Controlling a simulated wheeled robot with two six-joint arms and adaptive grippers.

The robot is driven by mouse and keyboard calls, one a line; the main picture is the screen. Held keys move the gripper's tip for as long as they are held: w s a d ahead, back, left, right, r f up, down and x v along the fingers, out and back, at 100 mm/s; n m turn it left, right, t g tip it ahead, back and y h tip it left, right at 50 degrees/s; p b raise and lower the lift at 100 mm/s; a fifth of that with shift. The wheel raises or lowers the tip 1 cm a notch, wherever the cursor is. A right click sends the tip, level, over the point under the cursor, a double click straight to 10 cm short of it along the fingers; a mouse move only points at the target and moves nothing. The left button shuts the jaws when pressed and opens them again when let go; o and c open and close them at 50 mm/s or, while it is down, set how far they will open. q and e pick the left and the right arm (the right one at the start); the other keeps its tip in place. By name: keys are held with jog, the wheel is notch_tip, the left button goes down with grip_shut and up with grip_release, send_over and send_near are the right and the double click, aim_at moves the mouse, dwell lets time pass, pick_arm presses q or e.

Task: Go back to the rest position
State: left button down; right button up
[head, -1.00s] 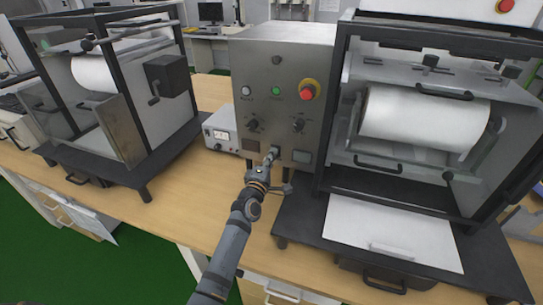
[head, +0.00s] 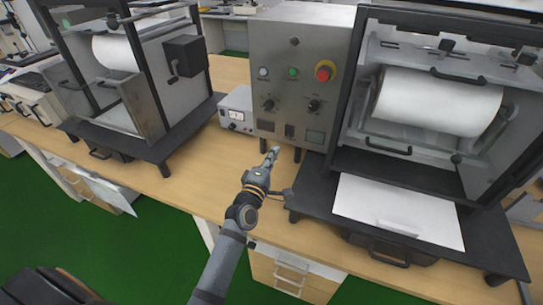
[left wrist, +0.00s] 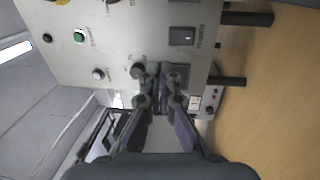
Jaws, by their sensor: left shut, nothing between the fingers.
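My left gripper (head: 272,154) is shut and empty. In the head view its tip sits just at the lower edge of the grey control panel (head: 290,55), above the wooden table. In the left wrist view the closed fingertips (left wrist: 160,70) are in front of the panel (left wrist: 115,40), which appears sideways, near a black knob and a dark switch. A gap between the tips and the panel is hard to judge. My right gripper is not in view.
The black-framed machine (head: 440,110) with a white roll stands right of the panel, its dark base (head: 310,205) close to my left arm. A small white meter box (head: 236,108) stands left of the panel. Another roll machine (head: 130,85) is further left. Bare table (head: 195,180) lies between.

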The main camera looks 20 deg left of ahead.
pick_arm(q)
jog(key=shift+s+r, duration=0.2)
jog(key=shift+s, duration=0.65)
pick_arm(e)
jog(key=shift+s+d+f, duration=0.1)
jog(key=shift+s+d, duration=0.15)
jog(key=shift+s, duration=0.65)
pick_arm(q)
jog(key=shift+f, duration=0.1)
